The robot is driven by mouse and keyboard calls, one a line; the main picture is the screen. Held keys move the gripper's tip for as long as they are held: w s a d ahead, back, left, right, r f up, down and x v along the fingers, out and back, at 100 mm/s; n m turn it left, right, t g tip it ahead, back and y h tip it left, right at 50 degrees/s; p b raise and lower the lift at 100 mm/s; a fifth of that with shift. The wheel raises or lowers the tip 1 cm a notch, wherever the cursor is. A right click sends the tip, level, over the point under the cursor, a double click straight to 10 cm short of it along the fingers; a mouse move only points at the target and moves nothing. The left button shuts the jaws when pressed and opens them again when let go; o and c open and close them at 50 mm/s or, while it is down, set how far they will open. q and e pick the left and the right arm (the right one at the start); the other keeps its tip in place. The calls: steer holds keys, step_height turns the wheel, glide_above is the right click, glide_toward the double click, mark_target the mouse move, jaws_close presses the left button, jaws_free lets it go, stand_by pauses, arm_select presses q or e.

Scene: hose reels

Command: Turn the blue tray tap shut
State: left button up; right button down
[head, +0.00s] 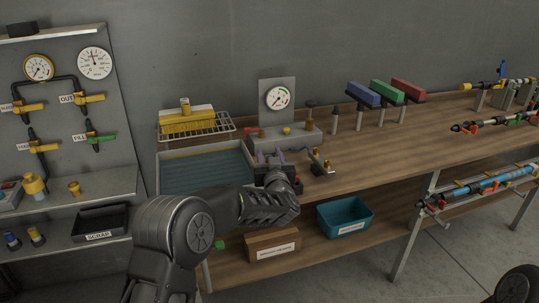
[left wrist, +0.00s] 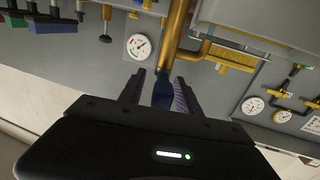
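The blue tap handle (left wrist: 162,92) shows in the left wrist view, at the end of a brass pipe (left wrist: 177,35). My left gripper (left wrist: 160,95) has its two fingers apart, one on either side of the blue handle. A narrow gap seems to show beside the handle; firm contact cannot be seen. In the head view my left gripper (head: 271,157) is at the right end of the blue-lined tray (head: 205,153), below the gauge panel. There the gripper and arm hide the tap.
A round gauge (head: 277,98) stands behind the gripper. A small lever fitting with a brass knob (head: 318,160) is close on its right. A wire rack (head: 222,124) holds a yellow block behind the tray. Blue, green and red blocks (head: 387,90) stand on posts farther right.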

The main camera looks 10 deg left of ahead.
arm_select(q)
steer(key=shift+c, duration=0.2)
jaws_close()
stand_by(0.4)
